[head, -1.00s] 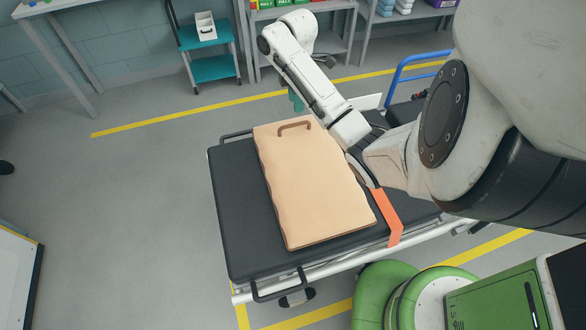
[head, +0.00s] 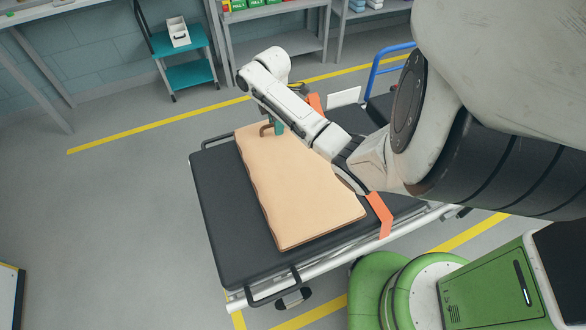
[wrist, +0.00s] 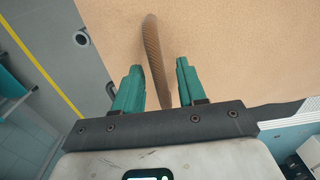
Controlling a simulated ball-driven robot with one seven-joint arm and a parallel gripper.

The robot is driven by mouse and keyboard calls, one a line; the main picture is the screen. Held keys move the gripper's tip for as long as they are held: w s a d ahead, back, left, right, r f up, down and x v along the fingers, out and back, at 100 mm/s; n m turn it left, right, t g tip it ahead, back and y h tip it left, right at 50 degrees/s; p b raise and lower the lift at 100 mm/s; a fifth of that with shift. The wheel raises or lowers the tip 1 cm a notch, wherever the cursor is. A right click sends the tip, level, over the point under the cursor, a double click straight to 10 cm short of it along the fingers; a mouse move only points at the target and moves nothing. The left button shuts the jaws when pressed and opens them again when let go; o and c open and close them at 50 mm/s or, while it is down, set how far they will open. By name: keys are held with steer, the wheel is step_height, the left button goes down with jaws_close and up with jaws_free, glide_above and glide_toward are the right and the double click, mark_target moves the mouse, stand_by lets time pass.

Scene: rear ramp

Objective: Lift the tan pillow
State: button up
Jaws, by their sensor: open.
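The tan pillow (head: 300,195) is a flat, thick slab with a wavy left edge, lying on the black stretcher (head: 222,215). A brown strap handle (head: 265,129) stands up near its far end. My gripper (head: 279,127) has teal fingers and is at that handle, partly hidden by my wrist in the head view. In the wrist view my gripper (wrist: 158,64) is open, with the handle (wrist: 153,50) running between its two fingers. The tan surface (wrist: 235,40) lies beyond. I cannot tell whether either finger touches the handle.
The stretcher has metal rails and orange straps (head: 380,214). A teal-shelved cart (head: 188,74) and grey shelving (head: 280,45) stand along the back wall. A blue-handled trolley (head: 385,70) is behind the stretcher.

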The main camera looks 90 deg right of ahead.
steer(key=shift+f, duration=0.35)
steer(key=shift+c, duration=0.3)
jaws_close()
steer(key=shift+r, duration=0.1)
stand_by(0.8)
